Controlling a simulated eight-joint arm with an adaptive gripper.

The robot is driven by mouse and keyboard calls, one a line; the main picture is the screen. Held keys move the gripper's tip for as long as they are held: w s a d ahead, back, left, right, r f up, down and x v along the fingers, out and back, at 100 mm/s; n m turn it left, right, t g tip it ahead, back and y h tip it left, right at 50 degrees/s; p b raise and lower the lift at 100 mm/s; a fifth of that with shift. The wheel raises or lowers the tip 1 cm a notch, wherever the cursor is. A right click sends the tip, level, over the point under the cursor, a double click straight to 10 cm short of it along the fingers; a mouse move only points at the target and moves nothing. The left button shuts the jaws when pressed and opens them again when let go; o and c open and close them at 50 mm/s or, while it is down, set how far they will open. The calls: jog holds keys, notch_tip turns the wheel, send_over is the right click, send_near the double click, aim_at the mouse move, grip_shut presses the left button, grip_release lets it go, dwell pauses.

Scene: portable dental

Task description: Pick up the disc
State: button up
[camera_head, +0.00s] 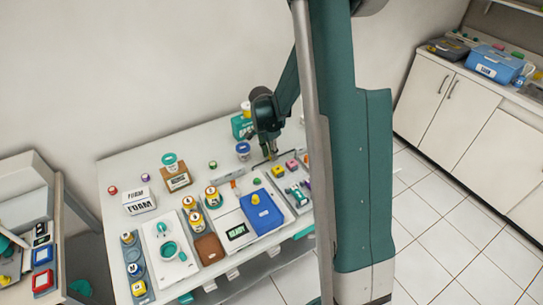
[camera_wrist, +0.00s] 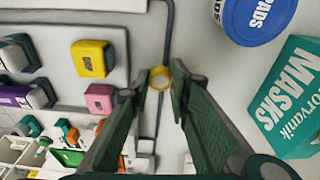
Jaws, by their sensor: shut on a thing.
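A small yellow disc (camera_wrist: 160,78) with a pale middle shows between the fingertips in the wrist view. My gripper (camera_wrist: 153,84) is shut on it, with one dark green finger on each side. In the head view my gripper (camera_head: 269,150) points down over the back right part of the white table. The disc is too small there to make out clearly. I cannot tell whether the disc touches the table.
A blue-lidded PADS tub (camera_wrist: 258,15) and a teal MASKS box (camera_wrist: 290,95) stand right of the fingers in the wrist view. A yellow block (camera_wrist: 93,58) and pink block (camera_wrist: 98,97) sit in a tray to the left. The table (camera_head: 128,170) is crowded toward the front.

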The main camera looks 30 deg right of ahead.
jog(key=shift+r+p, duration=0.5)
jog(key=shift+r, duration=3.5)
jog(key=shift+r, duration=0.15)
notch_tip(320, 180, up, 14)
jog(key=w+a+n+p, duration=0.2)
jog(key=w+a, duration=0.2)
jog(key=a, duration=1)
jog(key=w+a+n+p, duration=0.2)
jog(key=w+a, duration=0.1)
jog(key=a, duration=1.1)
jog(key=s+a+n+t+p, duration=0.1)
jog(key=s+a+n, duration=0.1)
jog(key=a, duration=1.2)
jog(key=s+a+n+p, duration=0.1)
jog(key=a+n+p, duration=0.1)
jog(key=a, duration=1.2)
jog(key=shift+y, duration=0.3)
jog(key=shift+s+f, duration=0.1)
jog(key=shift+f, duration=2.65)
